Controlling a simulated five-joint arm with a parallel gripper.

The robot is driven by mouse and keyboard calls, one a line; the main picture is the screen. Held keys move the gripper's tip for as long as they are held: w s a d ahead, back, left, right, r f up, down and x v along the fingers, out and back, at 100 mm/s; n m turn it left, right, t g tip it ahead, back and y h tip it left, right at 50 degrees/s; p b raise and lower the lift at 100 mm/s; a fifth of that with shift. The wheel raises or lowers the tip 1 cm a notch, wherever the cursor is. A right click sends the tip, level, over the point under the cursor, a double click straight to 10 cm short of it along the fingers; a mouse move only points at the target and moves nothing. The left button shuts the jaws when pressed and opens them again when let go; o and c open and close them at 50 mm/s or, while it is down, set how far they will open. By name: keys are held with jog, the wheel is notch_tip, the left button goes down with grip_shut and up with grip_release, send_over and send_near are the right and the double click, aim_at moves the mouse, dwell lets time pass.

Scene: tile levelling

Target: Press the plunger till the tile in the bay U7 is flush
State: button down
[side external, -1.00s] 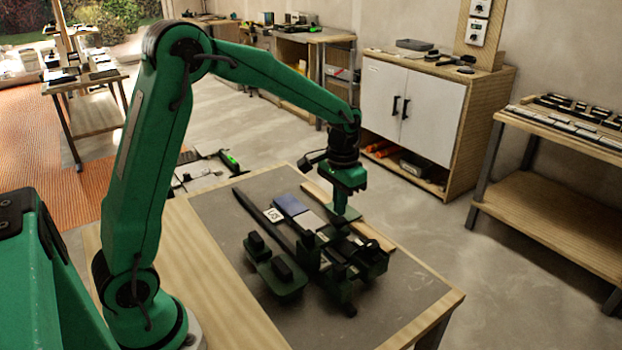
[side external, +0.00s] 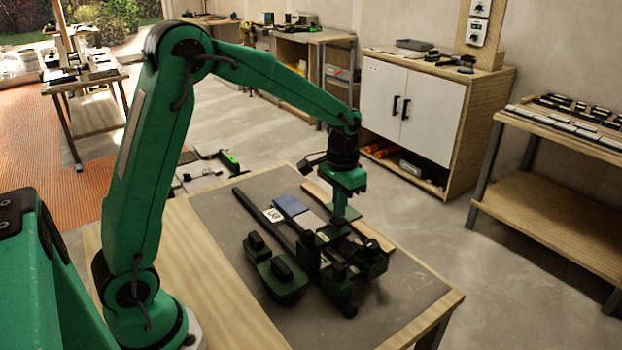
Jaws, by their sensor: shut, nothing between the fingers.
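My gripper (side external: 343,206) points down over the dark green fixture (side external: 336,290) on the bench mat, with its fingers shut and empty. Its tips are at or just above a small green plate (side external: 352,214) at the fixture's far end; I cannot tell whether they touch. The plunger cannot be told apart from the dark parts under the gripper. A blue tile (side external: 289,205) and a grey tile (side external: 312,221) lie in a row leading to the fixture. A white label (side external: 273,215) stands beside them; its marking is too small to read surely. Tile height is not discernible.
A dark green block with two black knobs (side external: 277,279) sits left of the fixture. A long dark bar (side external: 259,214) and a wooden strip (side external: 372,236) flank the tiles. The grey mat (side external: 400,305) is clear at the front right.

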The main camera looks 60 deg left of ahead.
jog(key=shift+f, duration=1.1)
dwell(1.9)
jog(key=shift+r, duration=0.1)
dwell(0.8)
jog(key=shift+r, duration=3.45)
jog(key=shift+s+r, duration=0.1)
jog(key=shift+r, duration=0.05)
jog(key=shift+s+r, duration=0.15)
jog(key=shift+r, duration=0.05)
jog(key=s+d+r+t, duration=0.1)
jog(key=s+r+t, duration=0.1)
jog(key=s, duration=0.8)
jog(key=s+d+r+t, duration=0.1)
jog(key=s+r+t, duration=0.2)
jog(key=s, duration=0.8)
jog(key=shift+s+d+r+t, duration=0.2)
jog(key=shift+s+r+t, duration=0.1)
jog(key=shift+r, duration=0.55)
